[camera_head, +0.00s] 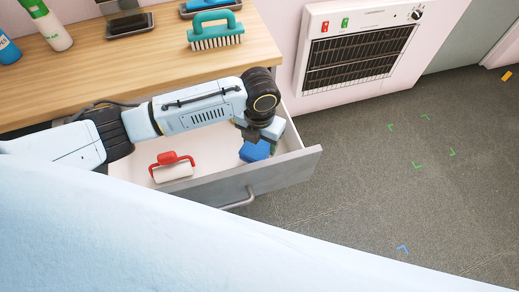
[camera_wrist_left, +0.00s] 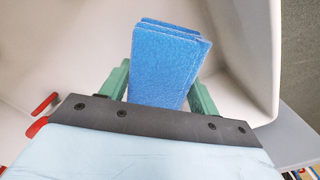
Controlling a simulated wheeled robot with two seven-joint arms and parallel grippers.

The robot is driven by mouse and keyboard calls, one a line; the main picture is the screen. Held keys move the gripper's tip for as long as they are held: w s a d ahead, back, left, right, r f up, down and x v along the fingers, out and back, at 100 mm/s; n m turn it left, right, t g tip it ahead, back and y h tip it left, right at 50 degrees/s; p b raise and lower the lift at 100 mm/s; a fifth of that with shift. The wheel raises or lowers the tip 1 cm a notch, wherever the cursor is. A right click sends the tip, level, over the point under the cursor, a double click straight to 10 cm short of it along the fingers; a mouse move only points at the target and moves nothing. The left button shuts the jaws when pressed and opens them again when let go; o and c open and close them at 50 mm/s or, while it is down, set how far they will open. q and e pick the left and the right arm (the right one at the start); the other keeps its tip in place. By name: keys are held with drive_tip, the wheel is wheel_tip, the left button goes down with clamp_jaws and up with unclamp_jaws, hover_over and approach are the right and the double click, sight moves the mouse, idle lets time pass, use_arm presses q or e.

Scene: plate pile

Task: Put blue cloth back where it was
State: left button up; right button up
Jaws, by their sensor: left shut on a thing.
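The blue cloth (camera_head: 254,151) is a folded stack inside the right end of an open drawer (camera_head: 232,187). My left gripper (camera_head: 262,134) reaches down into the drawer and is shut on the cloth. In the left wrist view the cloth (camera_wrist_left: 167,62) sits between the two green fingers of the left gripper (camera_wrist_left: 161,88). The drawer's pale floor and walls surround it there. Whether the cloth touches the drawer floor I cannot tell. My right gripper is not in view.
A red-handled roller (camera_head: 173,167) lies in the drawer, left of the cloth. A teal brush (camera_head: 215,32), a green-capped bottle (camera_head: 47,25) and a blue bottle (camera_head: 8,48) stand on the wooden counter (camera_head: 150,60). A wall heater (camera_head: 357,50) is at right. The floor is open.

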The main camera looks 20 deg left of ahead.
sight(260, 150)
use_arm(q)
wheel_tip(260, 150, down, 4)
drive_tip(key=shift+f+b, duration=0.15)
drive_tip(key=shift+b, duration=0.4)
drive_tip(key=shift+f, duration=0.1)
drive_tip(key=o, duration=0.9)
drive_tip(key=shift+o, duration=0.2)
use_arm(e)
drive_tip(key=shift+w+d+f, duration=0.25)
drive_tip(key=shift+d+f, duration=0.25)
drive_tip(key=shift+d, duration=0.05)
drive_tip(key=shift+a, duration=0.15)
use_arm(q)
wheel_tip(260, 150, up, 12)
drive_tip(key=p, duration=0.3)
drive_tip(key=shift+f, duration=0.2)
drive_tip(key=shift+r, duration=0.35)
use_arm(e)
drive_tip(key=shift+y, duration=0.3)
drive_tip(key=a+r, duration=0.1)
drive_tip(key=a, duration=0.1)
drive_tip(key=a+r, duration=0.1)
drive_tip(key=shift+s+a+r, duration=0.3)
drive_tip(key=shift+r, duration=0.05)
